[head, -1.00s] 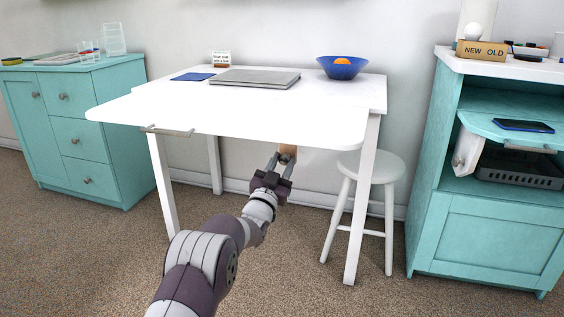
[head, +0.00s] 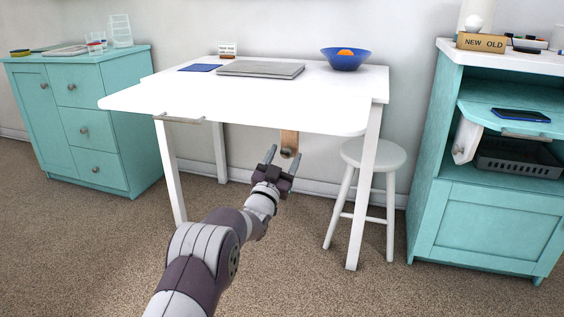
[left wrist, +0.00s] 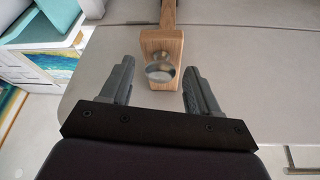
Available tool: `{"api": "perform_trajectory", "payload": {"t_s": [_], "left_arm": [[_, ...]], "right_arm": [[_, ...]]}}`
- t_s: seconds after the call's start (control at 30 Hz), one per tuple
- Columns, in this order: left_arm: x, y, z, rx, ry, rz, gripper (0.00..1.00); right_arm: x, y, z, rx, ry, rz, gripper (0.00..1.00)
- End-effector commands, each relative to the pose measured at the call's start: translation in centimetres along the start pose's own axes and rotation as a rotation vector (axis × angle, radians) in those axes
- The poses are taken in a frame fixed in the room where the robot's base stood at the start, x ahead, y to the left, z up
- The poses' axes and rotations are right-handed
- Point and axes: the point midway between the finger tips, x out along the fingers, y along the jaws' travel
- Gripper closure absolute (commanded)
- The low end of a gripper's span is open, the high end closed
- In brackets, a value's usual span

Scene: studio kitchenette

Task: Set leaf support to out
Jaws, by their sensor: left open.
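The leaf support is a wooden bar (head: 289,140) with a round metal knob on its end, under the white table's front leaf (head: 230,108). The leaf is up, about level with the tabletop. In the left wrist view the bar (left wrist: 163,45) runs away from me along the grey underside, and its shiny knob (left wrist: 160,72) faces me between the fingertips. My left gripper (head: 283,158) is open, just in front of and below the bar's end. The fingers stand on either side of the knob with gaps and hold nothing. My right gripper is out of view.
A laptop (head: 262,69) and a blue bowl (head: 345,62) are on the tabletop. A bar handle (head: 180,120) is at the leaf's front edge. A white stool (head: 373,155) stands right of the support, by a table leg (head: 364,200). Teal cabinets flank the table.

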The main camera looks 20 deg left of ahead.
Motion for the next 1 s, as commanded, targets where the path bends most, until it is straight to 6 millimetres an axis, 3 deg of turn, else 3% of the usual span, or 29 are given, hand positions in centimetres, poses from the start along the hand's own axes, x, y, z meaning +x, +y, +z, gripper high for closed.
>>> {"api": "perform_trajectory", "payload": {"t_s": [0.13, 0.4, 0.53, 0.7, 1.0], "left_arm": [[-1.8, -0.1, -0.5, -0.001, -0.005, 0.000, 0.39], [-9.1, -0.2, -0.5, -0.001, -0.006, -0.001, 0.39], [-11.5, -0.1, -0.3, 0.000, -0.003, -0.001, 0.39], [-12.6, 0.0, -0.1, 0.000, -0.001, 0.000, 0.39], [-12.6, 0.0, 0.0, 0.000, -0.001, 0.000, 0.39]], "right_arm": [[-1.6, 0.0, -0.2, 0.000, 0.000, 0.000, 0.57], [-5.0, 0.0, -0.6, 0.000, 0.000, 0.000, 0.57], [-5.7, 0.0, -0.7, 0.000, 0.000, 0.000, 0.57], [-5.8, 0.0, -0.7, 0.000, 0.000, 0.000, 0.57], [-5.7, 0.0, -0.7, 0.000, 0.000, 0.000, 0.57]]}}
